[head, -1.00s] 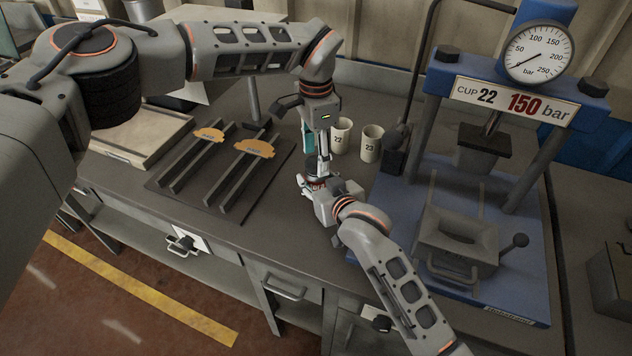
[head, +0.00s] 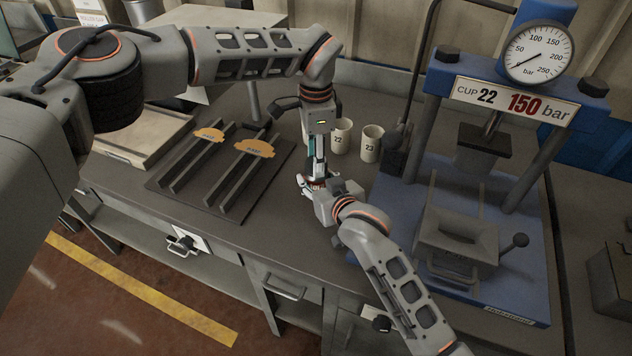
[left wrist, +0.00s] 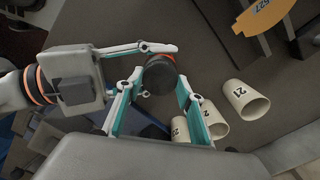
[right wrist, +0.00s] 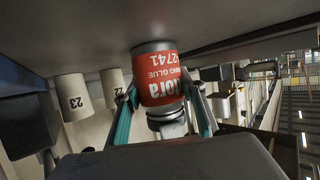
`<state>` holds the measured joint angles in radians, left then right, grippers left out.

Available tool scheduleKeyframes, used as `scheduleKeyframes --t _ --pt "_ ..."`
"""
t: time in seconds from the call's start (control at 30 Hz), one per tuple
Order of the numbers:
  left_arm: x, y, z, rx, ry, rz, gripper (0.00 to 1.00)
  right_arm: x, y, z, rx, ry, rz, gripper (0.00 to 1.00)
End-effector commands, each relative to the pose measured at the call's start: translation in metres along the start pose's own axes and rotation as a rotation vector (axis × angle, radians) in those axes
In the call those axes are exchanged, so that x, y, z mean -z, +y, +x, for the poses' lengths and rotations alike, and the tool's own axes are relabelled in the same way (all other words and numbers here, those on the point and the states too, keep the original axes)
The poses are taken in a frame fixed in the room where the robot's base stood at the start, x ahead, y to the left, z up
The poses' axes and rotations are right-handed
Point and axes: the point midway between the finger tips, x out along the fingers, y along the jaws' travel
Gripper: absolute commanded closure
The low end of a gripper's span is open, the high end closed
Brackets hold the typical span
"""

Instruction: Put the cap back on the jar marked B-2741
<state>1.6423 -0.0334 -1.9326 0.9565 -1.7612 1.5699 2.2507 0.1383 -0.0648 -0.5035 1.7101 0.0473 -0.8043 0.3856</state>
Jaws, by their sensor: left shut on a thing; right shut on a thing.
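The jar (right wrist: 158,80) has a red label reading "2741" and "ING GLUE". It appears upside down in the right wrist view, with its base at the bench top. My right gripper (right wrist: 160,100) is shut around it; it also shows small and red in the head view (head: 316,184). My left gripper (head: 316,176) points down from above, directly over the jar. In the left wrist view a dark round cap (left wrist: 158,76) sits between the left fingers, in line with the jar.
Paper cups marked 22 (head: 341,137) and 23 (head: 371,144) stand just behind the grippers. The blue press (head: 470,270) stands right. Open bench lies in front of the jar.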

Motion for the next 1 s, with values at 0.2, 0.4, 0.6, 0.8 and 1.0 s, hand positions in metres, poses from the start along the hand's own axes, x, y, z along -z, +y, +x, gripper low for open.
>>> scheduleKeyframes --t 0.2,0.4,0.6,0.8,1.0 --pt "0.0001 -0.0008 0.0000 0.002 0.000 0.401 0.89 -0.0006 -0.0001 0.0000 0.000 -0.001 -0.001 1.00" --pt "0.0002 -0.0007 0.0003 0.002 -0.001 0.777 0.89 -0.0006 -0.0001 0.0000 0.000 -0.001 -0.001 1.00" --pt "0.0004 -0.0006 0.0007 0.003 -0.001 1.152 0.89 -0.0006 -0.0002 -0.0001 0.000 -0.001 -0.001 1.00" --pt "0.0009 -0.0004 0.0006 0.003 -0.001 1.528 0.89 -0.0005 -0.0003 -0.0001 0.000 -0.001 -0.001 1.00" --pt "0.0009 -0.0002 0.0007 0.003 -0.002 1.903 0.89 -0.0005 -0.0004 -0.0001 0.001 -0.001 -0.001 1.00"
